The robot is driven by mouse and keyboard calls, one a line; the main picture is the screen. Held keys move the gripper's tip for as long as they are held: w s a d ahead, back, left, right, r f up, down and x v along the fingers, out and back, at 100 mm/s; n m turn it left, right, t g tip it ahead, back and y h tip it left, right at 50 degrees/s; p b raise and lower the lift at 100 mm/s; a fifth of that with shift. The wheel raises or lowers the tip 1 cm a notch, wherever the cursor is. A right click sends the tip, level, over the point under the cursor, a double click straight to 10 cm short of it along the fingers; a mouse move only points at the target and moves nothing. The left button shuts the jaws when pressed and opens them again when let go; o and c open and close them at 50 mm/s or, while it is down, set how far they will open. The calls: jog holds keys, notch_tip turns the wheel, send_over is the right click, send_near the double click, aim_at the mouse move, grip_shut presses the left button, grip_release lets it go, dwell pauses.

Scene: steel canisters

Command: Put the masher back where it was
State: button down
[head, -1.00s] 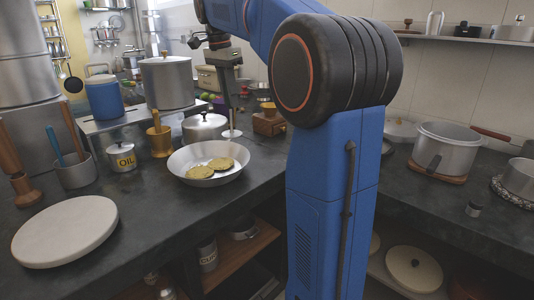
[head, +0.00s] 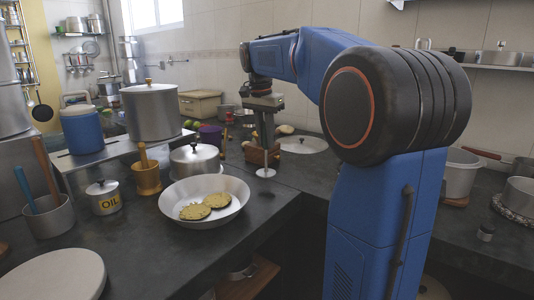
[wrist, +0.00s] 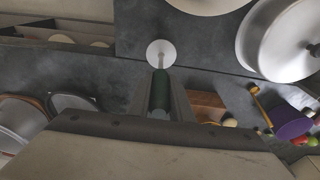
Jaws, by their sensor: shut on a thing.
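My gripper (head: 265,106) is shut on the masher's dark green handle (wrist: 161,90), and the masher hangs upright below it. Its thin shaft ends in a round, pale metal disc (head: 266,172), which also shows in the wrist view (wrist: 161,53). The disc is over the dark counter, to the right of the shallow pan (head: 236,208) and apart from it. Two yellowish round patties (head: 194,211) lie in the pan.
Close behind the masher is a small wooden box (head: 257,154). A lidded pot (head: 195,162), brass mortar (head: 147,178), oil canister (head: 104,197) and utensil pot (head: 48,216) stand left. A big steel pot (head: 151,112) stands on a raised shelf. The counter's front edge runs near.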

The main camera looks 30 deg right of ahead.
aim_at(266, 149)
jog(key=shift+f, duration=2.2)
jog(key=c, duration=1.6)
grip_release()
jog(key=r, duration=0.4)
jog(key=a+r, duration=0.1)
jog(key=r, duration=0.3)
jog(key=a+r, duration=0.1)
jog(key=r, duration=0.3)
jog(key=shift+s, duration=0.3)
